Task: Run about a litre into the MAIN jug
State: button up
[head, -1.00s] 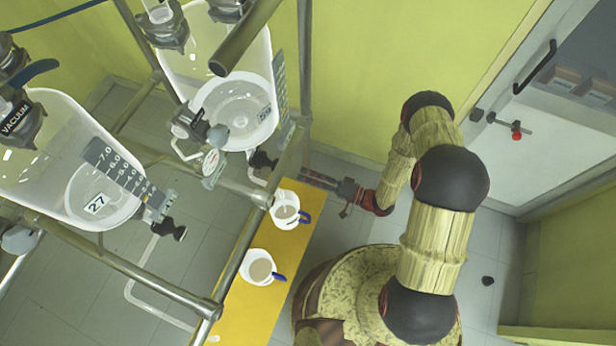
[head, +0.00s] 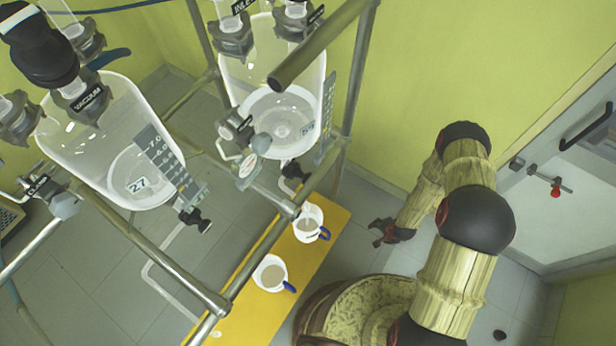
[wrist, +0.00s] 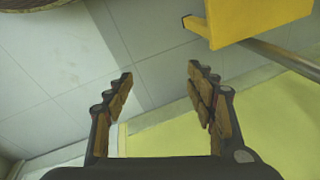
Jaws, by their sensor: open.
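Two white jugs with blue handles stand on a yellow bench (head: 247,318). The far jug (head: 309,210) is near the outlet of the reactor marked 59 (head: 280,117); the near jug (head: 271,259) is closer to the front. Both hold a pale liquid. No MAIN label is readable on either. The reactor marked 27 (head: 112,141) hangs at left with a black bottom valve (head: 195,221). My gripper (head: 375,233) is right of the bench, apart from the jugs. In the wrist view my gripper (wrist: 160,85) is open and empty, with the bench's end (wrist: 255,18) at top right.
Metal frame rails (head: 165,250) cross between the reactors and the bench. A VACUUM-labelled fitting (head: 88,98) sits atop the left reactor.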

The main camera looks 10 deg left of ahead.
aim_at(307, 178)
jog(key=s+r+m+g, duration=0.2)
jog(key=s+m+g, duration=0.3)
jog(key=s, duration=0.8)
jog(key=s+a+r+m+g+y+p, duration=0.1)
jog(key=s+a+r+m+g+y, duration=0.2)
jog(key=a, duration=0.5)
jog(key=s+a+r+m+g+y+p, duration=0.1)
jog(key=s+a+r+m+g+y, duration=0.15)
jog(key=a+r+y, duration=0.35)
jog(key=w+a+r+m+t+y, duration=0.5)
jog(key=w+a+r+m+t, duration=0.15)
jog(key=w+a, duration=0.4)
jog(key=w+r+m+t+y+p, duration=0.1)
jog(key=w+r+m+t, duration=0.25)
jog(key=w, duration=0.25)
jog(key=w+r+m+t+y, duration=0.1)
jog(key=w+r+m+t, duration=0.15)
jog(key=w+t, duration=0.3)
jog(key=shift+n+g, duration=0.3)
jog(key=shift+n, duration=0.1)
jog(key=shift+r+b+x, duration=0.15)
jog(key=shift+b+x, duration=0.25)
jog(key=shift+x, duration=1.8)
jog(key=shift+r+b+x, duration=0.15)
jog(key=shift+b+x, duration=0.2)
jog(key=shift+x, duration=1.8)
jog(key=shift+w, duration=0.2)
